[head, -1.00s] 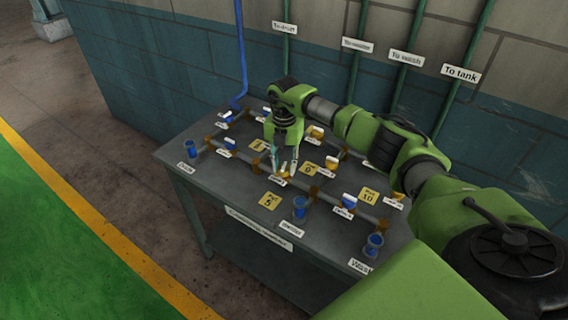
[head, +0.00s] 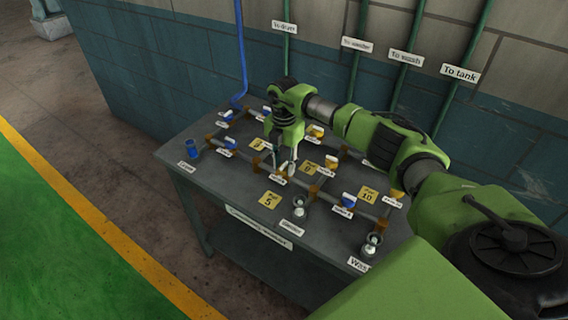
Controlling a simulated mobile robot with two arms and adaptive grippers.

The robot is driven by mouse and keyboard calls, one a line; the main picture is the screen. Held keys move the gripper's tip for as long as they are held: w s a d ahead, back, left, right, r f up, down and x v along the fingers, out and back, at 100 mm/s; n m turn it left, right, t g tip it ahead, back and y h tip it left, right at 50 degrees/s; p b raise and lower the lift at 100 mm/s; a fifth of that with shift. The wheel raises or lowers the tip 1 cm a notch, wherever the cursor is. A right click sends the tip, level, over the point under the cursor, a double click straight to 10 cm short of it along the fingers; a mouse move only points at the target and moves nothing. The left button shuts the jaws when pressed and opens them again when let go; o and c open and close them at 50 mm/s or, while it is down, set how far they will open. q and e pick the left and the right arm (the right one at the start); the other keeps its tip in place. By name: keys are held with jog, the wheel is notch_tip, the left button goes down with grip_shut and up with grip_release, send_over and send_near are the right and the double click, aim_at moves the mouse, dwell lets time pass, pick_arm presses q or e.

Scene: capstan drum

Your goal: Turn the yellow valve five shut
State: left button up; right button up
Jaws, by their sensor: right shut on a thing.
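My right gripper (head: 283,165) is over the middle of the pipework on the grey table, pointing down and shut on a small valve handle (head: 288,168). The fingers hide most of this handle, and its colour and exact angle are hard to tell. A white label, too small to read, lies just below it. A yellow card with a 5 (head: 269,200) lies to the front left of the gripper. My left gripper is not in view.
Brown-jointed pipes with several blue and yellow valves cover the table (head: 235,195). Two front cups (head: 299,211) (head: 372,243) look grey-white; the left cup (head: 191,149) is blue. A blue pipe (head: 241,55) and green pipes (head: 470,70) run along the wall behind.

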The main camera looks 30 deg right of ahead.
aim_at(284, 164)
jog(key=shift+r, duration=0.1)
jog(key=o, duration=1.1)
notch_tip(284, 164, up, 12)
